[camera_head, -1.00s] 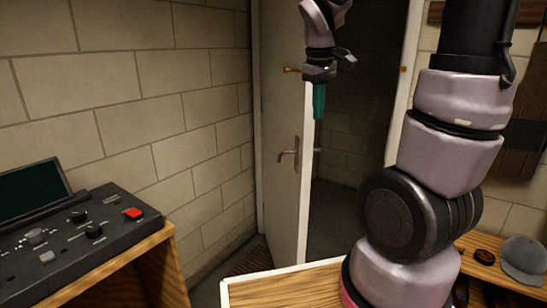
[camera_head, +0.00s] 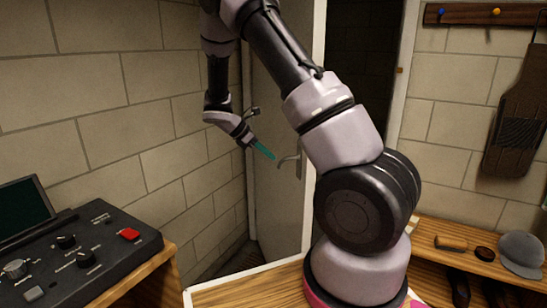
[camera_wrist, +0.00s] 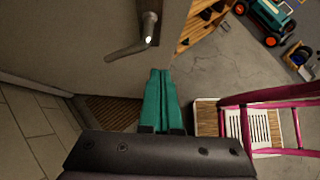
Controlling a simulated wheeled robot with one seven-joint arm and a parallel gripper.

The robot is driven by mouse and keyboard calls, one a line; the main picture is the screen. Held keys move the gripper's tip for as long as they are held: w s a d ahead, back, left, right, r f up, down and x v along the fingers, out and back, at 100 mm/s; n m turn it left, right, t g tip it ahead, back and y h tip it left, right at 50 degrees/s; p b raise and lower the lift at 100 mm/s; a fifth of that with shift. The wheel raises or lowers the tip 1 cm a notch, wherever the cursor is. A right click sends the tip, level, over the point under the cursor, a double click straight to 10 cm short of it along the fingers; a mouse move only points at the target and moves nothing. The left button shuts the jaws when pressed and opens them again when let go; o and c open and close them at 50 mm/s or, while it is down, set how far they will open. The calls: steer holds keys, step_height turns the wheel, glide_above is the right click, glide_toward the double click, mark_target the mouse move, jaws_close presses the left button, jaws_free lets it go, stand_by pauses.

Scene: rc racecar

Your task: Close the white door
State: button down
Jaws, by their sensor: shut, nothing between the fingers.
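The white door (camera_head: 276,199) stands ajar in its frame, with the dark space behind it showing between door and jamb. Its metal lever handle (camera_head: 290,158) is on the door's right side, and my arm covers part of the door. My gripper (camera_head: 264,150) has teal fingers, shut and empty, just left of the handle in the head view. In the wrist view the fingers (camera_wrist: 158,95) point along the door face (camera_wrist: 70,45), below the handle (camera_wrist: 135,45). They look apart from the handle; the exact gap is hard to tell.
A control console (camera_head: 80,245) stands at the lower left. A wooden bench (camera_head: 440,262) with a grey cap (camera_head: 522,250) is at the right. The wrist view shows a pink frame (camera_wrist: 270,120), a toy-like vehicle (camera_wrist: 268,18) and free grey floor (camera_wrist: 230,70).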

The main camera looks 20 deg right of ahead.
mark_target(302, 171)
steer(key=x, duration=0.3)
steer(key=d+r+x, duration=0.1)
steer(key=x, duration=0.6)
steer(key=shift+s+d+r, duration=0.15)
steer(key=shift+d+r, duration=0.05)
steer(key=shift+d, duration=0.65)
steer(key=shift+d, duration=0.1)
